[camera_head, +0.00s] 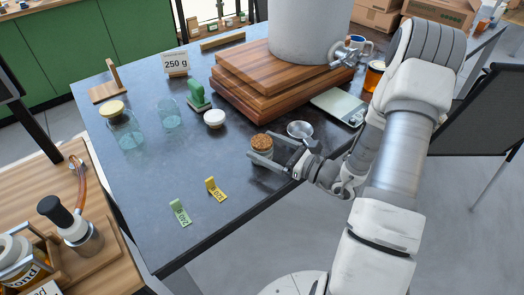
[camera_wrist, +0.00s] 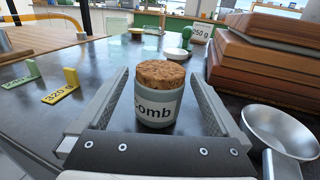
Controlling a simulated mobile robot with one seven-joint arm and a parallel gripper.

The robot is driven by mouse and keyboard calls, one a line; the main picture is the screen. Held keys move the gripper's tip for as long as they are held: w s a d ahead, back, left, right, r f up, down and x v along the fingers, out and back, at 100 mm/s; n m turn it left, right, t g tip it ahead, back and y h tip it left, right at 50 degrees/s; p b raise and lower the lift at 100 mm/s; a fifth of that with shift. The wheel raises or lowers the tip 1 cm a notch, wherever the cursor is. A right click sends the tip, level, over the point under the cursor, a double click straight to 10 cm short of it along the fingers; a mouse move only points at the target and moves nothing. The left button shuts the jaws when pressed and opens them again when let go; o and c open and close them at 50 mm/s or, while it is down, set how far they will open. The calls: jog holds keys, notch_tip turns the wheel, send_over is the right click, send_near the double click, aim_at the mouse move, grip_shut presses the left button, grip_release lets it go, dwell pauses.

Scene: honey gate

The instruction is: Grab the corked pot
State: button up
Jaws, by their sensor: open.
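The corked pot (camera_head: 262,147) stands upright on the dark table (camera_head: 180,185). In the wrist view my gripper (camera_wrist: 160,100) is open, with a gap between each finger and the pot. The pot's lower edge is close to the gripper's palm.
A metal bowl (camera_wrist: 278,130) sits just right of my gripper. Stacked wooden boards (camera_head: 240,85) carry a large grey cylinder (camera_head: 305,30) behind. Yellow (camera_head: 215,189) and green (camera_head: 180,212) weight tags stand to the left.

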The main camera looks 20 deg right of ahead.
aim_at(253, 140)
jog(key=x, duration=0.4)
jog(key=shift+w+a+f+b, duration=0.15)
jog(key=shift+w+b, duration=0.05)
jog(key=shift+b, duration=0.2)
jog(key=shift+c, duration=0.3)
jog(key=c, duration=1.4)
grip_shut()
